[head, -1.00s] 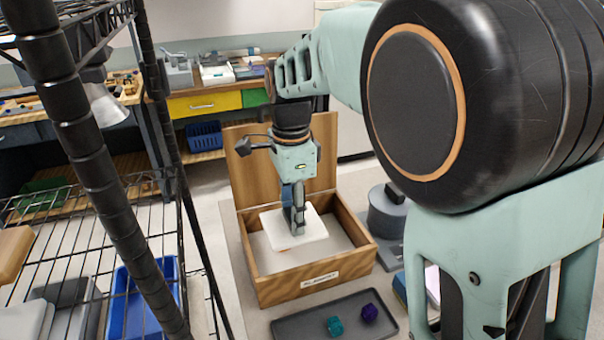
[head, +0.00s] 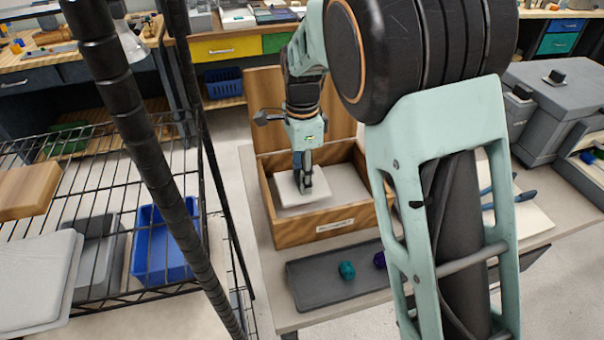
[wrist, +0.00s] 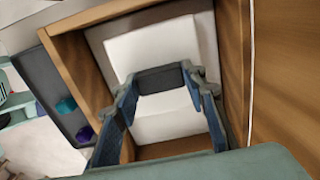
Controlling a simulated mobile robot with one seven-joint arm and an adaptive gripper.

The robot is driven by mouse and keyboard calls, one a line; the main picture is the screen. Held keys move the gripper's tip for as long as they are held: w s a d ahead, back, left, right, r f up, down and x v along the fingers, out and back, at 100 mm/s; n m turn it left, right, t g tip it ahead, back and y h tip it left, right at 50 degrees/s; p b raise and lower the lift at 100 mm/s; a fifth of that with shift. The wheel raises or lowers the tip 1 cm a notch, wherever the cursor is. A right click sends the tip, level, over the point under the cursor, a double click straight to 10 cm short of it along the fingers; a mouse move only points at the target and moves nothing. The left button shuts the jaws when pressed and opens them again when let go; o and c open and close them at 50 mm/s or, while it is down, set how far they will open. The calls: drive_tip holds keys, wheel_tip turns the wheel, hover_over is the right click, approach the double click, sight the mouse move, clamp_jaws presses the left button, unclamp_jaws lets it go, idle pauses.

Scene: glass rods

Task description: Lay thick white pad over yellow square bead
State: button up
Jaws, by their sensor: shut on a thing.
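The thick white pad (head: 289,199) is a pale square slab inside the open wooden box (head: 335,226), towards its left side. My gripper (head: 305,187) points down into the box and is shut on the pad. In the wrist view, the pad (wrist: 150,50) shows beyond and between the fingers (wrist: 165,105). The pad looks low, near the box's pale floor, but I cannot tell whether it touches it. I see no yellow square bead now; the pad and my gripper hide part of the floor.
The box's raised lid (head: 262,92) stands behind it. A dark tray (head: 312,284) in front holds a teal bead (head: 347,270) and a purple bead (head: 380,261). A wire shelf with a blue bin (head: 165,243) stands at left. The box's right side has bare floor.

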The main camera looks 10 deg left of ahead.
drive_tip(key=shift+f, duration=0.5)
drive_tip(key=o, duration=1.5)
wheel_tip(320, 180, up, 13)
drive_tip(key=shift+r+p, duration=0.1)
drive_tip(key=shift+p, duration=0.3)
